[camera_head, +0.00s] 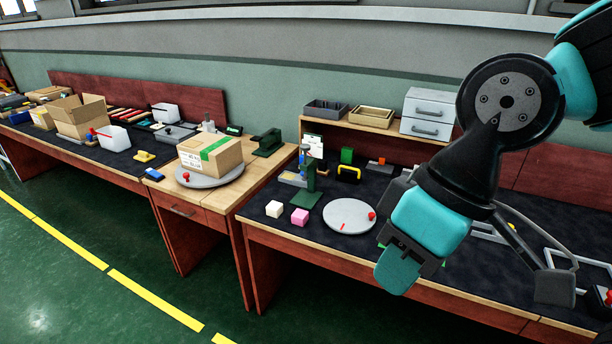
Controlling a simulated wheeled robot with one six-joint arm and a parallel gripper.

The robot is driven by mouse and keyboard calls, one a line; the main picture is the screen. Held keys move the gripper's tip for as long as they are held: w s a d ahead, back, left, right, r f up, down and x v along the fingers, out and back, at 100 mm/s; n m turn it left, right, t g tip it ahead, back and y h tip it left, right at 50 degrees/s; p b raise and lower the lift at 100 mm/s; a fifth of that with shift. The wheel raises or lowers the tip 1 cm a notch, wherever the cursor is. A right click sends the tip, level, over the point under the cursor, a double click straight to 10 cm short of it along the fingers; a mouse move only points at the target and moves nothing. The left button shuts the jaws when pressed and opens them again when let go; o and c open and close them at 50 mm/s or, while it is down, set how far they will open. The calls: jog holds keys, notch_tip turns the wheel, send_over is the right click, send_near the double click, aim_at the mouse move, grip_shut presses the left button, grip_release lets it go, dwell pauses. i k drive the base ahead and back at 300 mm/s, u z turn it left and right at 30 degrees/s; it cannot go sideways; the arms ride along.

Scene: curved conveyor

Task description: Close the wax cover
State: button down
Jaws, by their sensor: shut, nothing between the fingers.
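My arm comes in from the upper right and hangs over the right-hand bench. My gripper (398,272) is at its lower teal end, in front of the dark mat and just right of a round grey plate. It is shut, with nothing seen held in it. I cannot pick out the wax cover for certain. Several grey frames and levers stand on the right part of the bench, among them a grey frame (570,265) at the right edge. My arm hides part of that area, so I cannot tell whether any cover there is open.
The round plate (346,218) has a red knob. Grey drawers (427,112) stand on the shelf behind. A cardboard box (209,155) sits on a turntable further left.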

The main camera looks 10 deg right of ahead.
aim_at(298, 178)
jog(key=u, duration=0.55)
jog(key=i, duration=0.5)
jog(key=u, duration=0.8)
jog(key=i, duration=0.65)
jog(key=z, duration=0.5)
jog(key=i, duration=0.6)
jog(key=z, duration=0.9)
jog(key=i, duration=0.55)
